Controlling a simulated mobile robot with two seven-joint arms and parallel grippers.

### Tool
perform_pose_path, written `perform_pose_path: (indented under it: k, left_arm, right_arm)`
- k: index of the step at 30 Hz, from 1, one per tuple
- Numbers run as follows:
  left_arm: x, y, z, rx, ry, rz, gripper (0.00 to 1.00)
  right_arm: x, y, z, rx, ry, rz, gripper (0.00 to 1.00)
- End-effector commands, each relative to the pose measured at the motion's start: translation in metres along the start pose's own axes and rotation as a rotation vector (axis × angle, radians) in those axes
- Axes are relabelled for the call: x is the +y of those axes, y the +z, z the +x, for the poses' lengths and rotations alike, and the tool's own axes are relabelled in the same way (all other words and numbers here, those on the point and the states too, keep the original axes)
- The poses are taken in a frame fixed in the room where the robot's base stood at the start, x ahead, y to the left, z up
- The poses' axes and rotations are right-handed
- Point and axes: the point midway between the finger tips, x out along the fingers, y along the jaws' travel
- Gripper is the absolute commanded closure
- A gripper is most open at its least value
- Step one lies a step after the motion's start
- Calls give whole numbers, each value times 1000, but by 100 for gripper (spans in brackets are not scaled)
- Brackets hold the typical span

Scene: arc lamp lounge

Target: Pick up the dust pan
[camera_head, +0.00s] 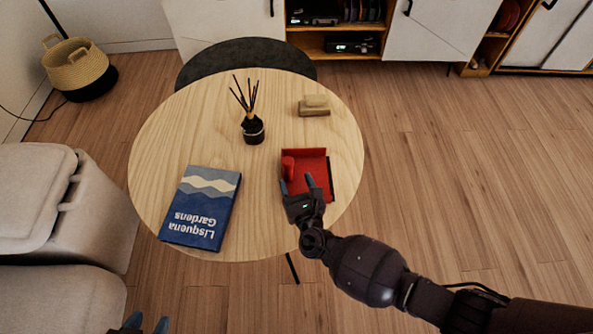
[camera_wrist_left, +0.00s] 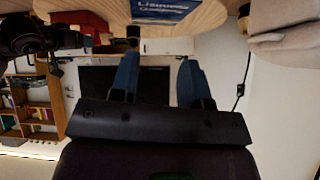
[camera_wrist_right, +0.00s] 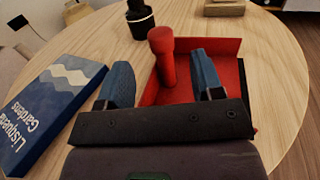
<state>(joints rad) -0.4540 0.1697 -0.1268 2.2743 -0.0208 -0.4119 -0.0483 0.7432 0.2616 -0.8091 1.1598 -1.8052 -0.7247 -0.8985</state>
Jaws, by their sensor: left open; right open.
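The red dust pan (camera_head: 312,165) lies on the round wooden table, near its right edge. Its short round handle (camera_wrist_right: 162,57) stands up on the left side of the pan in the right wrist view. My right gripper (camera_head: 297,186) is open at the near side of the pan, and in the right wrist view its blue fingers (camera_wrist_right: 161,82) lie either side of the handle's line. I cannot tell whether they touch the pan. My left gripper (camera_head: 146,324) is open and empty at the bottom edge of the head view, and shows in its wrist view (camera_wrist_left: 157,75).
A blue book (camera_head: 201,207) lies left of the pan on the table (camera_head: 160,130). A black reed diffuser (camera_head: 253,129) stands behind, with a small wooden block stack (camera_head: 314,106) at the back right. A beige sofa (camera_head: 65,215) is at the left.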

Motion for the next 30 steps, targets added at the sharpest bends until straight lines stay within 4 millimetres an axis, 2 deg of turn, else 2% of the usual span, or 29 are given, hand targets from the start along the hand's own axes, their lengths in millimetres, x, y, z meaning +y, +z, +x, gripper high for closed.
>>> perform_pose_path:
  k: [6,14,19,24,30]
  left_arm:
    - [1,4,-1,-5,2,14,57]
    - [2,3,0,2,4,25,57]
    - [4,8,2,-6,7,35,57]
    - [4,2,4,12,9,46,57]
    - [5,-4,7,28,10,52,57]
  right_arm:
    - [0,-2,31,3,-1,4,39]
    - [0,0,48,2,-1,6,39]
    - [0,-3,69,4,-2,8,39]
    - [0,-3,89,5,-2,8,39]
    - [0,0,98,2,-2,8,39]
